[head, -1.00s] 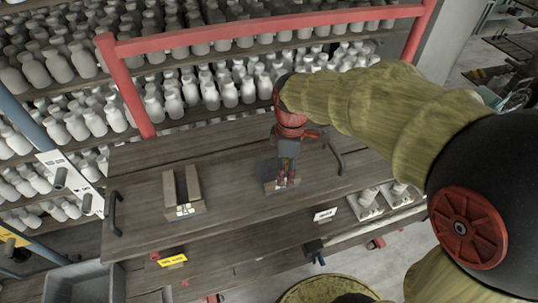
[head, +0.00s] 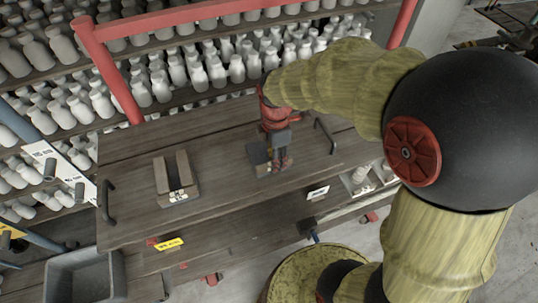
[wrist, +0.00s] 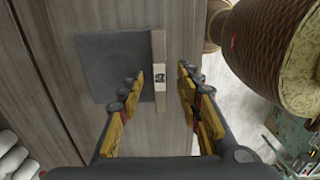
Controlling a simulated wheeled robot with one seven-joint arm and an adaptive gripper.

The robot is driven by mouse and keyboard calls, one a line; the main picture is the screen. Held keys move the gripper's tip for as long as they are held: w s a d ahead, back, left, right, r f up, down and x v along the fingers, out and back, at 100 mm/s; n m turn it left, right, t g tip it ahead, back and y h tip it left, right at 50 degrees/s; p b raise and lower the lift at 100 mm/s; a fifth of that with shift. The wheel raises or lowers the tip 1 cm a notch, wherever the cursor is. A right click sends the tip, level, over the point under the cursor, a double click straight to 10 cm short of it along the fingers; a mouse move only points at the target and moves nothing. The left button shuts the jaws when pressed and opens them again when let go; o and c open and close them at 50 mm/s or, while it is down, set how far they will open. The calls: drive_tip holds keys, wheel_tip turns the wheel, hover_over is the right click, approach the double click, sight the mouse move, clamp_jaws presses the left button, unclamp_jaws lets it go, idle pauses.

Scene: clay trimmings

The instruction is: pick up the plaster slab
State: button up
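A flat dark grey square slab (wrist: 112,68), which I take for the plaster slab, lies on the wooden bench top. It also shows in the head view (head: 256,155), partly hidden by my gripper. A narrow wooden strip (wrist: 159,45) with a small label runs along its right edge in the wrist view. My gripper (wrist: 160,85) is open and empty, with its fingers on either side of this strip. The left finger overlaps the slab and the right finger is beyond the strip. In the head view my gripper (head: 277,165) points down at the slab's right side; contact cannot be told.
The bench top (head: 225,170) has free room around the slab. A labelled holder with two wooden bars (head: 176,178) stands to the left. Black handles (head: 107,201) sit at both bench ends. Shelves of white bottles (head: 200,75) stand behind; a grey bin (head: 84,282) is at lower left.

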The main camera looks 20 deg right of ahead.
drive_tip(key=shift+f, duration=1.05)
drive_tip(key=c, duration=0.3)
clamp_jaws()
